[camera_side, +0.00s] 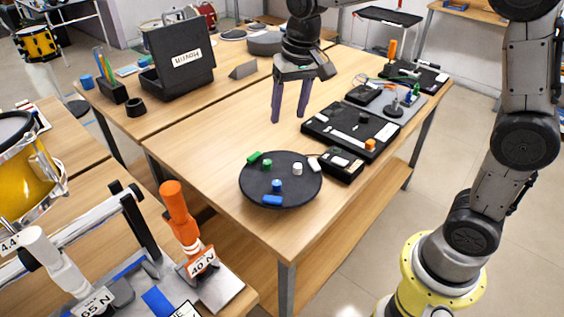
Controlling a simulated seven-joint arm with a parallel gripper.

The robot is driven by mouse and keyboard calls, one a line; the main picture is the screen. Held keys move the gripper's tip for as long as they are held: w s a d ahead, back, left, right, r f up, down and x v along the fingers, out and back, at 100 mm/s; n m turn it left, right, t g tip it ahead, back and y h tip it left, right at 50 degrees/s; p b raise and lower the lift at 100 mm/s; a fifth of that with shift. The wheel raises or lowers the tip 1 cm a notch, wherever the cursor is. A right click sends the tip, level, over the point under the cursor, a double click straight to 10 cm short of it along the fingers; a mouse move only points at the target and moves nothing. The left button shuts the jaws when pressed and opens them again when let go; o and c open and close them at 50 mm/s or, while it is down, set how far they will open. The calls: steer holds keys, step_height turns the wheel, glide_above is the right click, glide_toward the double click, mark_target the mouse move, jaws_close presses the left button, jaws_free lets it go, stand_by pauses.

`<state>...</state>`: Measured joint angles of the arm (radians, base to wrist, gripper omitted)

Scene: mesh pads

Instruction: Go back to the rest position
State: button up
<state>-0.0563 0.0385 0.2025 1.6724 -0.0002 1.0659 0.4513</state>
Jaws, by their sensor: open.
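My gripper (290,119) hangs above the middle of the wooden table (195,155), pointing down. Its two dark fingers are apart with nothing between them. It is behind the round black pad (300,200) and to the left of the rectangular black board, touching neither as far as I can tell. The round pad carries several small pieces, among them a white cylinder (297,168), a green block (254,158) and a blue block (272,201).
The rectangular black board (340,143) holds an orange piece (370,145). A small black box (341,167) lies by the pad. An open black case (180,57) stands at the back left. Orange (178,212) and white handled tools stand front left. The table's left middle is clear.

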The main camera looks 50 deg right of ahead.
steer(key=s+d+r+n+t, duration=0.1)
steer(key=s+r+t, duration=0.15)
steer(key=s, duration=0.65)
steer(key=s+d+r+n+t, duration=0.1)
steer(key=s+r, duration=0.2)
steer(key=s, duration=0.7)
steer(key=s+f+n, duration=0.2)
steer(key=s+f, duration=0.2)
steer(key=f, duration=0.1)
steer(key=shift+s+f+n, duration=0.15)
steer(key=shift+n, duration=0.15)
steer(key=shift+d, duration=0.1)
jaws_close()
